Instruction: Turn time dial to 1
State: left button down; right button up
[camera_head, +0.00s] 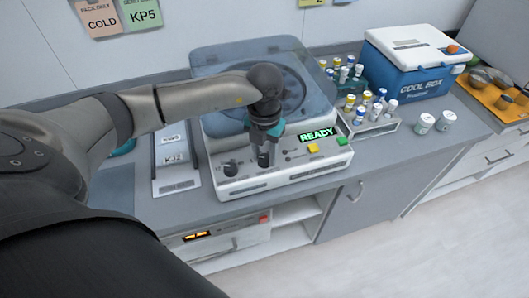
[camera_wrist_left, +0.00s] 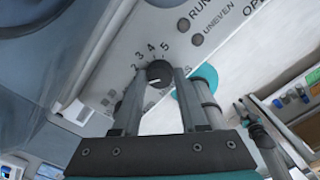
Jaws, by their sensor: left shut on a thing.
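The machine (camera_head: 208,125) with a grey-blue lid stands on the counter, its sloped front panel showing a lit READY display (camera_head: 317,135). Two dark dials sit at the panel's left: one dial (camera_head: 230,168) is free, and my left gripper (camera_head: 264,150) is at the other dial (camera_head: 264,161). In the left wrist view, the dark round dial (camera_wrist_left: 160,72) sits between the fingers of my left gripper (camera_wrist_left: 159,85), which is shut on it. Numbers 2 to 5 show around the dial; a 1 is not readable. A pale mark shows on its face, but its exact setting is unclear. My right gripper is not in view.
A yellow button (camera_head: 313,148) and a green button (camera_head: 342,141) are right of the dials. Vial racks (camera_head: 375,128), a blue cool box (camera_head: 410,82) and two white jars (camera_head: 424,123) stand to the right.

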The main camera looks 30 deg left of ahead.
aim_at(265, 157)
pick_arm(q)
jog(key=shift+c, duration=2.2)
grip_release()
notch_tip(265, 157, up, 15)
jog(key=shift+r, duration=0.15)
